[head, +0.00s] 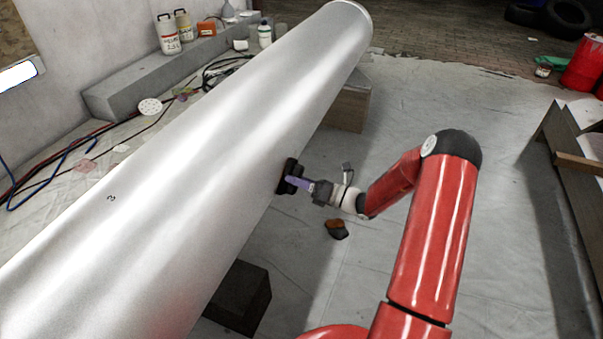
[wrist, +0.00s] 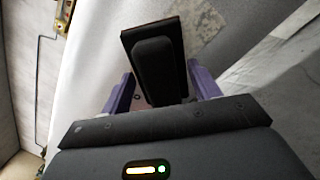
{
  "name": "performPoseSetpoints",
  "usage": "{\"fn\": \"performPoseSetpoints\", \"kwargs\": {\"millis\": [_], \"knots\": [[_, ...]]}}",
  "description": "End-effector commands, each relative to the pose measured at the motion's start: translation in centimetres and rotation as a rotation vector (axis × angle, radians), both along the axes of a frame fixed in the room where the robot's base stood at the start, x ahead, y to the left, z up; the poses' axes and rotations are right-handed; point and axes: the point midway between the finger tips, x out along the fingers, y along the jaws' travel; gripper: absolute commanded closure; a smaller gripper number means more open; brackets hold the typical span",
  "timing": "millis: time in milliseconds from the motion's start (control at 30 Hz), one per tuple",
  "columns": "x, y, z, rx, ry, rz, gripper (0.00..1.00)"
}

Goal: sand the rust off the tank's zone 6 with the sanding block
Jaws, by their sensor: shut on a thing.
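No zone 6 label is readable.
Dark supports (head: 240,297) hold the tank up. An orange and dark object (head: 336,230) lies on the sheeted floor below my gripper. A wooden trestle (head: 575,170) stands at the right. Cables and bottles (head: 168,35) lie beyond the tank. Floor between tank and trestle is mostly clear.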

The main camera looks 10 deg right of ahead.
Motion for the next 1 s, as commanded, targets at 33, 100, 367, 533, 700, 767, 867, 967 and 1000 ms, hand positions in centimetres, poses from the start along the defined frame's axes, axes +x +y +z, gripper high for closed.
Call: {"fn": "performPoseSetpoints", "kwargs": {"millis": [33,100,367,533,700,767,867,967,1000], "knots": [[-0.3,0.3,0.2,0.003,0.001,0.002,0.57],[-0.6,0.5,0.2,0.002,0.000,0.002,0.57],[-1.5,1.2,0.2,0.003,0.000,0.001,0.57],[-2.7,2.2,0.2,0.004,0.001,0.004,0.57],[-3.4,2.8,0.2,0.004,-0.001,0.004,0.57],[-3.5,2.8,0.1,0.002,-0.001,0.005,0.57],[-3.5,2.9,0.1,0.003,-0.002,0.005,0.57],[-3.5,2.9,0.1,0.003,-0.002,0.005,0.57],[-3.5,2.9,0.1,0.003,-0.002,0.005,0.57]]}}
